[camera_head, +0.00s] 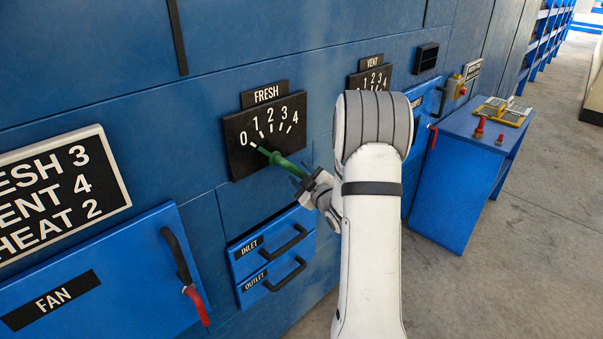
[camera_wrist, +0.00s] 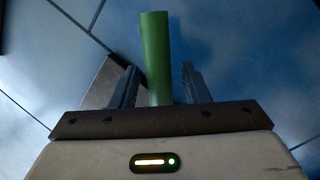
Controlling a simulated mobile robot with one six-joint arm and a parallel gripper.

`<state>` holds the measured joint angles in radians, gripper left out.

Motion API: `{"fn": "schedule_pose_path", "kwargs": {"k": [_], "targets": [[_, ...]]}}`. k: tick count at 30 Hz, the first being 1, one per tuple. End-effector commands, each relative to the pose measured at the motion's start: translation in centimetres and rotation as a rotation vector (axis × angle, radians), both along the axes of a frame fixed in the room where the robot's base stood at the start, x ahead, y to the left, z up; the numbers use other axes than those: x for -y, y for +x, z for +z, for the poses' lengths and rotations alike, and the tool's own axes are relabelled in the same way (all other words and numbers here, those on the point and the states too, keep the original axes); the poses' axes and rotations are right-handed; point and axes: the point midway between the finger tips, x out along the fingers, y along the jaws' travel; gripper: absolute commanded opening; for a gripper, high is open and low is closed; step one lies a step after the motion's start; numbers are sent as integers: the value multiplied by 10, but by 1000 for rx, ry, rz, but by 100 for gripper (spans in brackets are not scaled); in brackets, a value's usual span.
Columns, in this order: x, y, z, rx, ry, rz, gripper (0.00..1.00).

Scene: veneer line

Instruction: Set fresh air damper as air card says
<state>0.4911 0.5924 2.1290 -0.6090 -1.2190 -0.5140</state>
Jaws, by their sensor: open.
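The air card (camera_head: 62,195) on the blue wall at the left reads FRESH 3, VENT 4 and HEAT 2; its left edge is cut off. The FRESH damper plate (camera_head: 240,160) is black with marks 0 to 4. My gripper (camera_head: 304,182) is at the lever's outer end, partly hidden by my arm. In the wrist view the green lever (camera_wrist: 156,58) stands between the two open fingers (camera_wrist: 158,85), with a gap at the right finger; contact at the left is unclear.
The VENT plate (camera_head: 371,79) is on the wall further right, partly behind my arm. INLET and OUTLET drawers (camera_head: 262,268) are below the FRESH plate. A blue bench (camera_head: 462,180) stands at the right beside open floor.

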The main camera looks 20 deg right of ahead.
Motion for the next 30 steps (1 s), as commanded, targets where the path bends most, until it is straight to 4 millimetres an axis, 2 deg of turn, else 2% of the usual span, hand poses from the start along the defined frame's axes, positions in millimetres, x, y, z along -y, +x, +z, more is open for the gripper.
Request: {"fn": "schedule_pose_path", "kwargs": {"k": [4, 19, 30], "targets": [[0, 0, 0, 0, 0, 0, 42], [-1, 0, 0, 0, 0, 1, 1], [-2, 0, 0, -1, 3, 4, 0]]}}
